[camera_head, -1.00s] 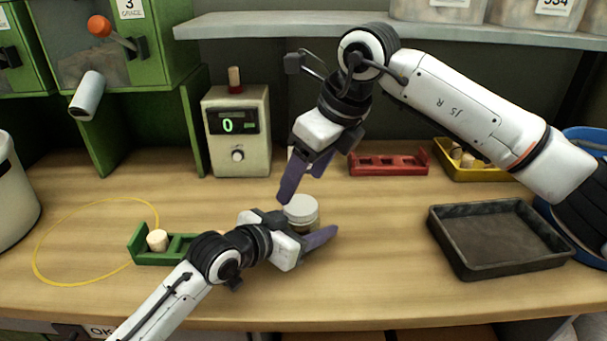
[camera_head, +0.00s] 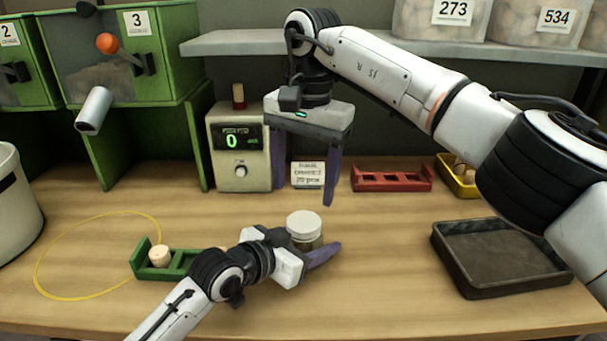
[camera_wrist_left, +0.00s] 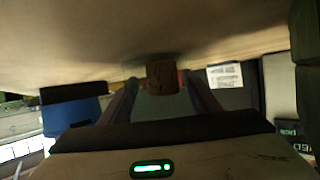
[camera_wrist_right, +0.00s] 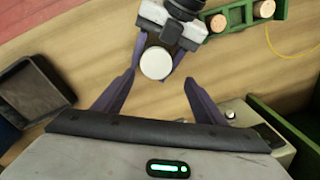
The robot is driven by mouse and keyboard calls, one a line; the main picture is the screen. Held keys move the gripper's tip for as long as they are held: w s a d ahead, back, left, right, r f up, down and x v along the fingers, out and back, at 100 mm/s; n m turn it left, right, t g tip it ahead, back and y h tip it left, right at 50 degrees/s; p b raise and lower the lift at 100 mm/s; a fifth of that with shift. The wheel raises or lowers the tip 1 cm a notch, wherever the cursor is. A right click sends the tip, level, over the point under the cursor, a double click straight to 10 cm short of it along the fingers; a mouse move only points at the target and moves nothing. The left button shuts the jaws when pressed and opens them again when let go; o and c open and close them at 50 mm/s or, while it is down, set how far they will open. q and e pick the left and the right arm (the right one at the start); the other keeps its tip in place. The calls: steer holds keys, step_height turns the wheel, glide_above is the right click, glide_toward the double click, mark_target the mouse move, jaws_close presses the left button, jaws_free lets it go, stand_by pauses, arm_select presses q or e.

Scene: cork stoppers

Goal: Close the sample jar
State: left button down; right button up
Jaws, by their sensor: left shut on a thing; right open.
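The sample jar (camera_head: 306,240) stands upright on the table with a pale round lid (camera_head: 304,222) on top. Whether the lid is fully seated cannot be told. My left gripper (camera_head: 303,249) is shut around the jar body from the left, low near the table; its far finger is mostly hidden. In the left wrist view the jar (camera_wrist_left: 158,103) shows dimly between the fingers. My right gripper (camera_head: 304,192) is open and empty, fingers pointing down, above and apart from the jar. In the right wrist view the lid (camera_wrist_right: 156,63) lies beyond and between the open fingertips.
A green rack (camera_head: 180,264) with cork stoppers is left of the jar, partly behind my left arm. A dark tray (camera_head: 520,290) is at right. Table between jar and tray is clear.

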mark_target(304, 221)
steer(key=n, duration=0.1)
steer(key=r+n, duration=0.1)
steer(key=n, duration=0.3)
steer(key=shift+s+r+g+h, duration=0.2)
steer(key=shift+s+g+h, duration=0.05)
steer(key=shift+g+h, duration=0.05)
steer(key=shift+f, duration=4.05)
